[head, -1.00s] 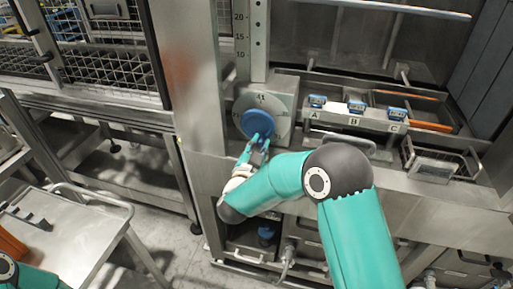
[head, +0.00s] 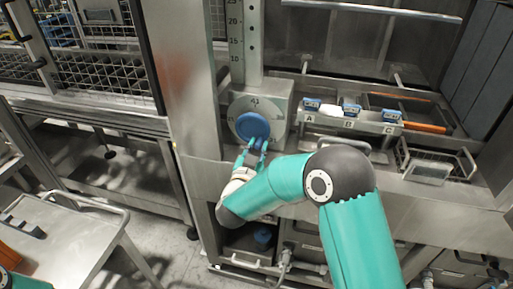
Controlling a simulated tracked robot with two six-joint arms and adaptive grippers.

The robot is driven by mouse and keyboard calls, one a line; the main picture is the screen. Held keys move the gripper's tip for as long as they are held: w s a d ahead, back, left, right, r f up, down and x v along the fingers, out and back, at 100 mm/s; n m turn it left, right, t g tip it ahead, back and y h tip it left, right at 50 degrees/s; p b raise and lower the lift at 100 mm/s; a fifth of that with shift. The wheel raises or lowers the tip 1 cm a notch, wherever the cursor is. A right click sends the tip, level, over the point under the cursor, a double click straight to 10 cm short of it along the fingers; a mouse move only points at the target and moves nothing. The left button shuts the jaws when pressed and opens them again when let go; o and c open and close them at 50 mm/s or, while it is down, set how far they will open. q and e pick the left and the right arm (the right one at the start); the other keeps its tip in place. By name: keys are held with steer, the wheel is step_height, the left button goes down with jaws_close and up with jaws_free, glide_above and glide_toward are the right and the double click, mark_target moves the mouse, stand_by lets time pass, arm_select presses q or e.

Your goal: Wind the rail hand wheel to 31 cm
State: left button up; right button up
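The blue hand wheel (head: 252,127) sits on a round grey dial (head: 240,108) on the front of a steel post. The dial's top number reads about 41; its side numbers are too small to read surely. My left gripper is out of view; only a bit of my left arm shows at the bottom left corner.
Blue-topped holders labelled A (head: 312,104), B (head: 351,109) and C (head: 392,116) stand on a ledge to the right. A wire basket (head: 434,163) is further right. A steel cart (head: 75,235) stands at lower left, with open floor between it and the machine.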

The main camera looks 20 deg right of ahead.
steer(key=o, duration=0.3)
steer(key=v, duration=1.2)
